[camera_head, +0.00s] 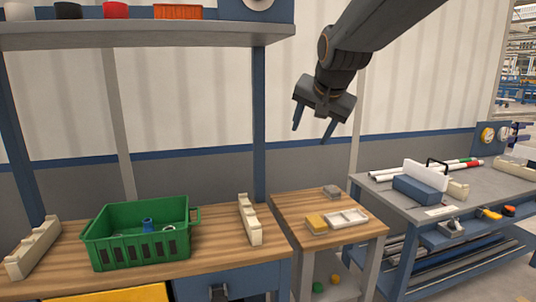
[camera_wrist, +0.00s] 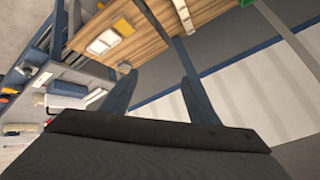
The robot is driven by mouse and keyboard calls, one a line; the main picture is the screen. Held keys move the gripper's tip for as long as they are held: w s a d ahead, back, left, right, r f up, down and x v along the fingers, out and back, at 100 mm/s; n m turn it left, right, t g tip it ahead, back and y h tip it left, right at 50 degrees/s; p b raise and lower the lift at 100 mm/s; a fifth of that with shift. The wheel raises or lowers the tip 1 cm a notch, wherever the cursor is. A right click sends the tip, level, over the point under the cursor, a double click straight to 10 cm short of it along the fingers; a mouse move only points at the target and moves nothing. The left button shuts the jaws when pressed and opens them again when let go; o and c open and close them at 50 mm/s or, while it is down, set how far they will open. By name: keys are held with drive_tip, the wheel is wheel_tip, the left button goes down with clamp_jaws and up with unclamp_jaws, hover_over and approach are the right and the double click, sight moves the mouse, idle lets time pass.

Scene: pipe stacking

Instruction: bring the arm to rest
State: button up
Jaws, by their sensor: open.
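My gripper (camera_head: 314,121) hangs in the air at the upper middle of the head view, in front of the pale corrugated wall. Its two fingers are apart, with nothing visible between them. In the wrist view my gripper (camera_wrist: 157,88) also shows open and empty. It is above and behind the small wooden side table (camera_head: 352,237), touching nothing.
A green crate (camera_head: 140,253) with a few pipe pieces stands on the left bench (camera_head: 222,259), between two cream notched racks (camera_head: 33,248) (camera_head: 249,219). A shelf (camera_head: 140,35) is at upper left. A grey workbench (camera_head: 385,191) with pipes and tools stands right.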

drive_tip(key=s+d+f+n+g, duration=0.2)
drive_tip(key=s+d+f+g, duration=0.2)
drive_tip(key=s+f, duration=0.9)
drive_tip(key=s+d+f+n+g+h, duration=0.1)
drive_tip(key=s+d+f+n+g, duration=0.2)
drive_tip(key=s+f, duration=1.1)
wheel_tip(320, 180, down, 4)
drive_tip(key=shift+d+f+g, duration=0.1)
drive_tip(key=shift+d+g, duration=0.3)
drive_tip(key=shift+d, duration=0.3)
drive_tip(key=shift+c, duration=0.3)
